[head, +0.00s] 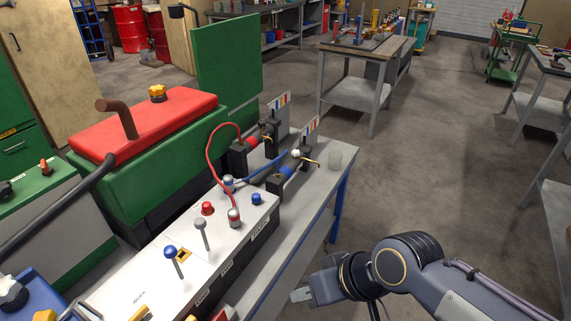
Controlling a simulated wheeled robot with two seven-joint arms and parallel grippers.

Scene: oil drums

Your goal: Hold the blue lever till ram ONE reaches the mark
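The blue lever (170,252) has a round blue knob and leans on the white control box at lower left, beside a grey-knobbed lever (200,224). Nothing touches it. Two small rams stand at the box's far end, one with a red band (252,142) and one with a blue band (286,173). A striped scale plate (280,101) stands behind the red one and another (311,126) behind the blue one. I cannot read which is ram ONE. My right gripper (299,296) is at lower middle, right of the bench and away from the lever; its opening is unclear. My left gripper is not in view.
A green power unit with a red top (145,126) stands behind the box. Red and blue hoses run to the rams. The grey bench (310,205) is mostly bare at right.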

